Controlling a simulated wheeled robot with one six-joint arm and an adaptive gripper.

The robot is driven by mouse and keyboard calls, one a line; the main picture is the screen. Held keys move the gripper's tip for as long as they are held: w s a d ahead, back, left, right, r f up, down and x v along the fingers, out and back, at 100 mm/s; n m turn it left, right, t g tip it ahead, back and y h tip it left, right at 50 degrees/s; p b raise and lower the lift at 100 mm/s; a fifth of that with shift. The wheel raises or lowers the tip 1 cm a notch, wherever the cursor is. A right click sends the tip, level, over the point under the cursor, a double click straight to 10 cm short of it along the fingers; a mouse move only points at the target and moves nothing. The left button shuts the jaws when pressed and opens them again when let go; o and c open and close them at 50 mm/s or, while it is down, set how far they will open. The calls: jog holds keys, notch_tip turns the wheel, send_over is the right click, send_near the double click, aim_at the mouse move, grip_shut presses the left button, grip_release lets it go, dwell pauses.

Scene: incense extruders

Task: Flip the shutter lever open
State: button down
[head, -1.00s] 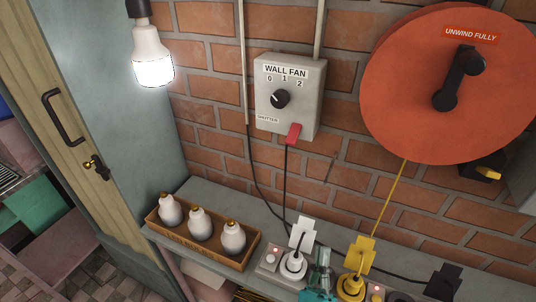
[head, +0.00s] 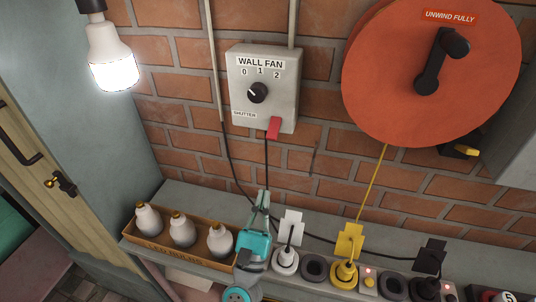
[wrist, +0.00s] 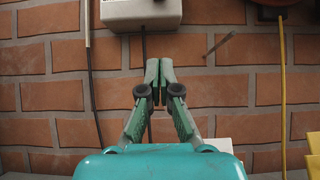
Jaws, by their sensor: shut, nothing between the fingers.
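The red shutter lever (head: 274,128) sticks out at the lower right of the grey wall fan box (head: 287,88), beside the SHUTTER label. The box's round black knob (head: 258,92) points up and left. My gripper (head: 262,192) is shut and empty, pointing up, below the lever and apart from it. In the wrist view my gripper (wrist: 153,62) has its fingertips together in front of the brick wall, just under the bottom of the box (wrist: 141,12).
A tray (head: 160,251) of white bulbs stands on the shelf at left. A plug strip with white (head: 287,258) and yellow (head: 344,270) plugs lies at right. A black cable (head: 267,160) hangs from the box. A large orange reel (head: 400,70) is at upper right.

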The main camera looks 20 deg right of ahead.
aim_at(274, 128)
jog(key=w+d+r, duration=0.3)
jog(key=w+r, duration=0.2)
jog(key=r, duration=0.5)
jog(key=shift+d, duration=0.35)
